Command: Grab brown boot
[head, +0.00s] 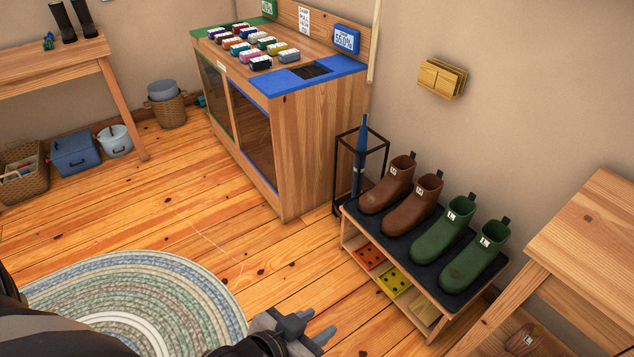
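Two brown boots stand upright side by side on the dark top of a low shoe rack (400,240). The far brown boot (385,190) is at the left end, and the other brown boot (410,210) is next to it. Both have white labels. Another brown boot (524,340) with a white label lies low beneath the wooden table at the bottom right, partly hidden. My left gripper (318,327) is at the bottom centre, in front of the rack and apart from all boots. Its fingers look spread with nothing between them. My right gripper is not in view.
Two green boots (440,232) (472,258) stand right of the brown ones. A black stand with a blue umbrella (360,160) is left of the rack. A wooden cabinet (320,150) stands behind, a wooden table (595,235) at right. Floor before the rack is clear beside a braided rug (140,290).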

